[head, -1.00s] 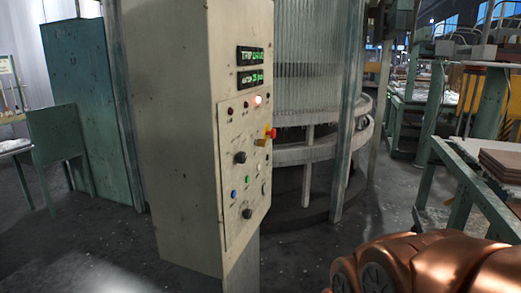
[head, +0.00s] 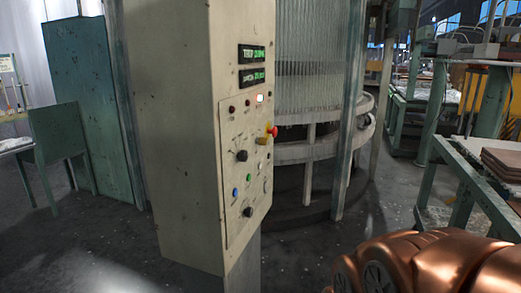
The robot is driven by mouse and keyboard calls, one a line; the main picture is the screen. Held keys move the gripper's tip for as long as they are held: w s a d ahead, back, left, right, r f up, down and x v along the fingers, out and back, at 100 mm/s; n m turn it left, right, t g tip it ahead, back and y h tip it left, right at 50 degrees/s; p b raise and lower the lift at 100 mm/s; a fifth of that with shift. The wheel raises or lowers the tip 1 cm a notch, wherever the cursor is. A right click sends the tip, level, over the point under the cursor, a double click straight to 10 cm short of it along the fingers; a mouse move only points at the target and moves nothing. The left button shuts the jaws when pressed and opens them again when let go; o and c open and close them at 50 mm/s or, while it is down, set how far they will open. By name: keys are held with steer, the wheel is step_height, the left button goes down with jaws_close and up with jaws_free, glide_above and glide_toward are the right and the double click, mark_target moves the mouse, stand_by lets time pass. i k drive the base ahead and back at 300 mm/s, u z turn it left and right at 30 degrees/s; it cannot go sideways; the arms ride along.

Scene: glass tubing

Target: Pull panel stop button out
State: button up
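A tall cream control cabinet (head: 172,130) stands in the middle left of the head view. On its right-hand face is a control panel (head: 236,215). A red mushroom-shaped stop button (head: 272,131) sticks out at the panel's right edge, with a yellow part (head: 264,140) at its base. Black knobs (head: 241,156), a blue button (head: 235,192) and a green button (head: 249,178) sit lower down. My copper-coloured arm shows at the bottom right, apart from the panel. My gripper is not in view.
A round machine with a ribbed clear wall (head: 318,80) stands right behind the cabinet. A green table with brown slabs (head: 500,160) is at the right. A green cabinet (head: 88,110) and bench (head: 58,135) are at the left. Floor between cabinet and right table is open.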

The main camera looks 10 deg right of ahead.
mark_target(274, 131)
steer(key=k, duration=0.5)
steer(key=z, duration=1.45)
steer(key=i, duration=1.2)
steer(key=u, duration=2.75)
steer(key=i, duration=0.1)
steer(key=z, duration=0.4)
